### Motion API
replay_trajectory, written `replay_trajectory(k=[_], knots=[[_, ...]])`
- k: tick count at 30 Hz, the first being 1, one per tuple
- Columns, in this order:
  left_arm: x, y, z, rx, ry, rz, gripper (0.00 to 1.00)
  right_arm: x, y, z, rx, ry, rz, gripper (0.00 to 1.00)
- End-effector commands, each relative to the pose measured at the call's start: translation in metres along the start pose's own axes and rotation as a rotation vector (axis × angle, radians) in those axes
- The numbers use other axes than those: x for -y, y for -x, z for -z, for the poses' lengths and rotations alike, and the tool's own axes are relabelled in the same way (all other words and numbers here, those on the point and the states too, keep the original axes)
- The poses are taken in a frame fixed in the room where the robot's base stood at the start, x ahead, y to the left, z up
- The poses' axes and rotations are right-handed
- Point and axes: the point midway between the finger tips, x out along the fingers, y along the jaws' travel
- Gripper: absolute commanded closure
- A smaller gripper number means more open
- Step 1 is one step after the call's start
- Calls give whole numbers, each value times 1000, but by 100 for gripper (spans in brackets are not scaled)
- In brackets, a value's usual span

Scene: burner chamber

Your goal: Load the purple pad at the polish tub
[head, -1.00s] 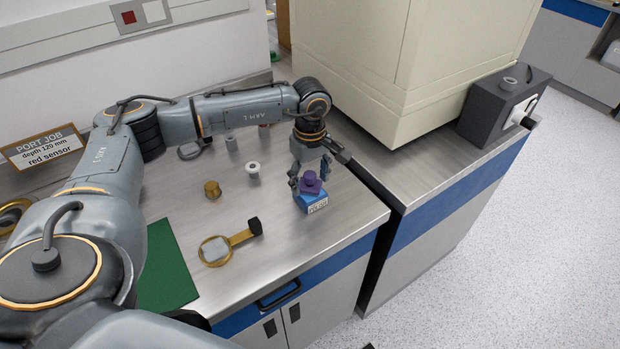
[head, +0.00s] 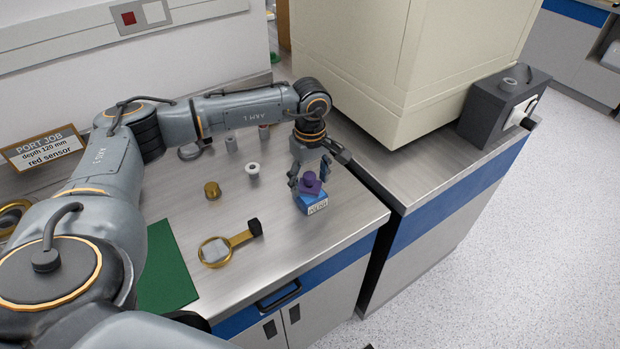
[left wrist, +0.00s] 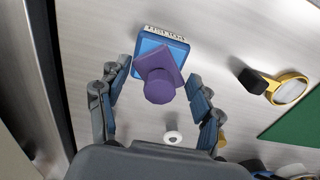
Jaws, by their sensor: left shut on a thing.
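The purple pad (head: 311,187), a flat square with a round knob, is at the top of the blue polish tub (head: 313,204) near the counter's front right corner. In the left wrist view the pad (left wrist: 160,78) overlaps the tub (left wrist: 163,42), whose white label reads polish. My left gripper (head: 308,184) points down over the tub and is shut on the pad, with its fingers on either side of the knob. Whether the pad touches the polish inside is hidden. My right gripper is not in view.
A brass-rimmed magnifier (head: 216,251) with a dark handle end lies left of the tub. A large cream cabinet (head: 395,70) stands at the right.

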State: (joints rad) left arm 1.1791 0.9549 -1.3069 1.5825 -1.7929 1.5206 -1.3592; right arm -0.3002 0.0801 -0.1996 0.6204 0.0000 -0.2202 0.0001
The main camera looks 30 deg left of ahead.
Motion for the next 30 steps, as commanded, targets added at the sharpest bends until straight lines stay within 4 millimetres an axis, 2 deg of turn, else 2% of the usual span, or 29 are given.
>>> replay_trajectory(k=[3, 21, 30], knots=[[-1, 13, 0, -1, 0, -4, 60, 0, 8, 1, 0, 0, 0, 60], [-1, 62, 1, -1, 1, -6, 60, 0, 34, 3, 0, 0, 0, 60], [-1, 67, 1, -1, 1, -5, 60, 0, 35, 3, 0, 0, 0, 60]])
